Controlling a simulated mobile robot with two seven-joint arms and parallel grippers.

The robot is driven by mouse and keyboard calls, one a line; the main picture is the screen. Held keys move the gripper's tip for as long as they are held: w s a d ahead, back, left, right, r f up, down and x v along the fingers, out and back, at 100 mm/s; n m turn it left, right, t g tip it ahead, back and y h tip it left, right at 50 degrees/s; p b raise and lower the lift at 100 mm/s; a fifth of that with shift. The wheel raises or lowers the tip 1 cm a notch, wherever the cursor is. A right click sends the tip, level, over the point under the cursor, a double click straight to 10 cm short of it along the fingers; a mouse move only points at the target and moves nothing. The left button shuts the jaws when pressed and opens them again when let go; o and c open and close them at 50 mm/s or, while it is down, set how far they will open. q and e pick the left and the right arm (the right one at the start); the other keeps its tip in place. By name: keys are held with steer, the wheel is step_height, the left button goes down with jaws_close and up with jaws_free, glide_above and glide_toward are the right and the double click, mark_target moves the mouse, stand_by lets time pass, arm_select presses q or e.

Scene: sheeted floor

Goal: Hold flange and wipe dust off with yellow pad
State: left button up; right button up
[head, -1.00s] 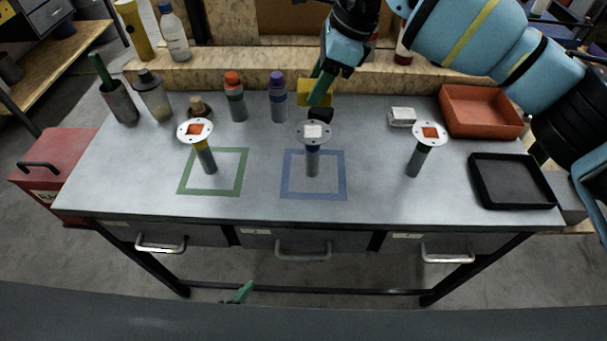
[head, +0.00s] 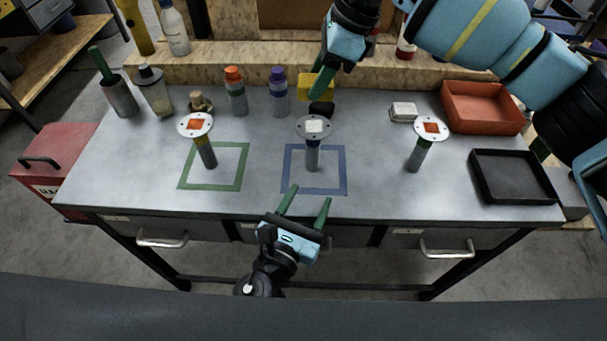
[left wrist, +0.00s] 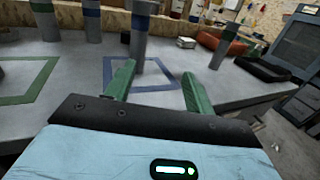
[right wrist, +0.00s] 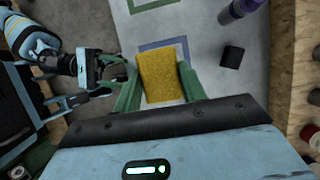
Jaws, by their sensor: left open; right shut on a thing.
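Three flanges with round grey discs on upright stems stand on the workbench: the left flange (head: 195,125) at the green square, the middle flange (head: 313,127) at the blue square, and the right flange (head: 430,129). The left and right discs carry orange patches, the middle one a white patch. My right gripper (head: 322,84) is shut on the yellow pad (head: 315,90), held behind the middle flange; the pad also shows in the right wrist view (right wrist: 163,75). My left gripper (head: 308,203) is open and empty at the front edge, pointing toward the middle flange, apart from it. Dust cannot be made out.
A black block (head: 321,109) lies behind the middle flange. Bottles with orange (head: 235,92) and purple (head: 278,92) caps stand at the back. A red tray (head: 482,108) and a black tray (head: 514,178) are at the right. The bench between the flanges is clear.

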mark_target(315, 133)
arm_select(q)
steer(key=w+r+n+y, duration=0.1)
steer(key=w+y, duration=0.1)
steer(key=w+a+r+n+y, duration=0.1)
steer(key=w+r, duration=0.1)
steer(key=shift+r+n+t+y, duration=0.15)
steer(key=shift+n+t+y, duration=0.25)
steer(key=shift+d, duration=0.1)
steer(key=w, duration=0.4)
steer(key=w+d, duration=0.1)
steer(key=w, duration=0.3)
steer(key=w+d, duration=0.1)
steer(key=w, duration=0.2)
steer(key=shift+w, duration=0.4)
jaws_close()
